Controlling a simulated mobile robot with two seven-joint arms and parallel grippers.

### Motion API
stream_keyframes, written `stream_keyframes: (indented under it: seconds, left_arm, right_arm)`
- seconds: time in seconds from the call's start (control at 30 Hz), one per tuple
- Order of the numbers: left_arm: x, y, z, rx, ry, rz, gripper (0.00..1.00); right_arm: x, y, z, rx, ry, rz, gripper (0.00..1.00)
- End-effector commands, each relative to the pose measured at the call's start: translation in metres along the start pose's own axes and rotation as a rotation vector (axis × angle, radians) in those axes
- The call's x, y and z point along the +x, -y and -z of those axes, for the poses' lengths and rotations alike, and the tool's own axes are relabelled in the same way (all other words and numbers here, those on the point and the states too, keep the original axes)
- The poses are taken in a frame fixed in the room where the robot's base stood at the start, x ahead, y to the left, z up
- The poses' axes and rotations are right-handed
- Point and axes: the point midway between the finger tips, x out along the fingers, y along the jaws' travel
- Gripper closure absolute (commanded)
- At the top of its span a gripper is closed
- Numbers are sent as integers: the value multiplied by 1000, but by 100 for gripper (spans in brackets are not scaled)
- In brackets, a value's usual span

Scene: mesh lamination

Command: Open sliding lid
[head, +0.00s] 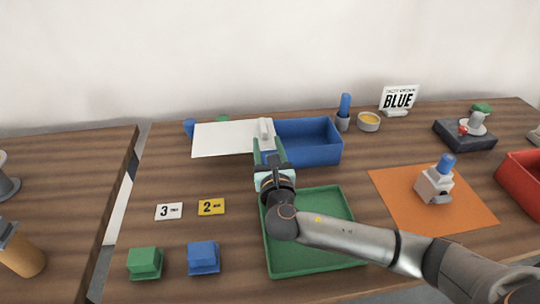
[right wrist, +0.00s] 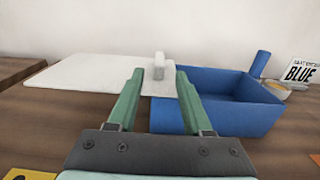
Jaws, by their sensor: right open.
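The sliding lid (head: 225,138) is a flat white panel with a small upright pale handle (head: 264,129) near its right end. It reaches out to the left of the blue box (head: 315,155), whose right part is uncovered. The lid (right wrist: 90,70) and the handle (right wrist: 159,66) also show in the right wrist view. My right gripper (head: 268,147) has green fingers and is open at the box's front left. In the wrist view the handle appears between its fingertips (right wrist: 160,80), with gaps on both sides. My left gripper is not in view.
A green tray (head: 350,262) lies under my right arm. An orange mat (head: 390,190) with a white-and-blue object (head: 434,184) is to the right. A blue-topped holder (head: 344,110), a small bowl (head: 369,122) and a BLUE sign (head: 399,98) stand behind. Number cards (head: 211,207) lie at front left.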

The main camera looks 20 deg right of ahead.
Motion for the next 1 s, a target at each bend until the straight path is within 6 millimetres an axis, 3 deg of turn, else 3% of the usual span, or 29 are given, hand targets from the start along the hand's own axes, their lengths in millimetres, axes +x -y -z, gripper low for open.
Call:
stream_keyframes:
  seconds: [0.1,0.3,1.0]
  left_arm:
    - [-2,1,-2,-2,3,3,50]
    - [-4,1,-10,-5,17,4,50]
    - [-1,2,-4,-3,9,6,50]
  right_arm:
    - [-24,0,1,0,-3,-2,50]
    - [-44,0,1,-1,-1,0,50]
    - [-46,0,0,-1,-1,0,50]
